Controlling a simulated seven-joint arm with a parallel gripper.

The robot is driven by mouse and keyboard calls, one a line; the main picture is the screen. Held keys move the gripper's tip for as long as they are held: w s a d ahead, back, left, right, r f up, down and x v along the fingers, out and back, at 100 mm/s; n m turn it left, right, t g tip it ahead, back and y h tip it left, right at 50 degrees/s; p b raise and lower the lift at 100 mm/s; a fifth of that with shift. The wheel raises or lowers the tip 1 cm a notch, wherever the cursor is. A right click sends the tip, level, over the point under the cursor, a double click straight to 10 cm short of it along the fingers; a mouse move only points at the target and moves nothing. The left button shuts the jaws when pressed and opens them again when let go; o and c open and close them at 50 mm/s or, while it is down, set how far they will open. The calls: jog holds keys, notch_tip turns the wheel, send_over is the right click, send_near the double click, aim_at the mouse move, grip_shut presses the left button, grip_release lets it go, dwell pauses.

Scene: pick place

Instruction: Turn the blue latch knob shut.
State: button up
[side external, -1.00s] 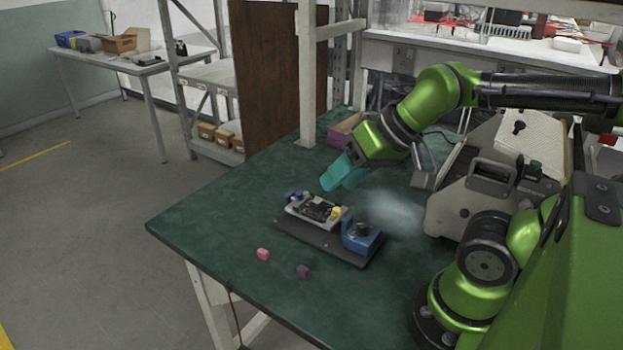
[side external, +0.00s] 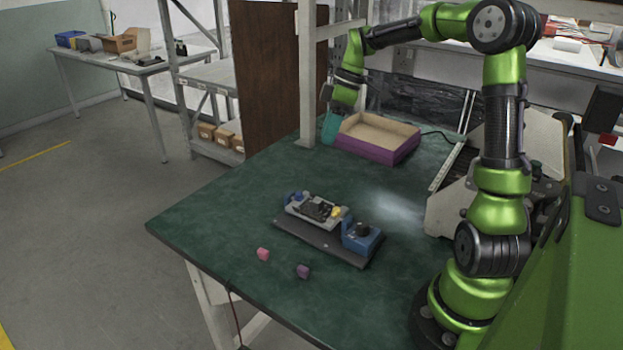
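A dark base plate (side external: 318,240) lies on the green table and carries a grey fixture with a dark board-like part (side external: 318,209) in it. A small blue knob-like part (side external: 291,197) is at the fixture's left end; its turn angle is too small to read. A blue block (side external: 361,240) with a black round top stands at the plate's right end. A small yellow part (side external: 336,212) sits between them. My gripper (side external: 330,130), with teal fingers, is far behind the fixture, at the left side of the purple tray, touching nothing on the plate. Its finger gap cannot be made out.
A purple-walled tray (side external: 366,148) with a tan inside stands at the back of the table. A pink cube (side external: 263,254) and a dark purple cube (side external: 303,271) lie in front of the plate. A shelf post (side external: 307,80) rises close to my gripper. The table's left part is clear.

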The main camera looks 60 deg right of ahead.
jog(key=w+r+n, duration=0.1)
jog(key=r+n, duration=0.1)
jog(key=n, duration=0.4)
send_near(299, 193)
jog(key=shift+y, duration=0.4)
jog(key=x, duration=0.8)
jog(key=shift+d+f, duration=0.25)
jog(key=shift+d, duration=0.05)
grip_shut()
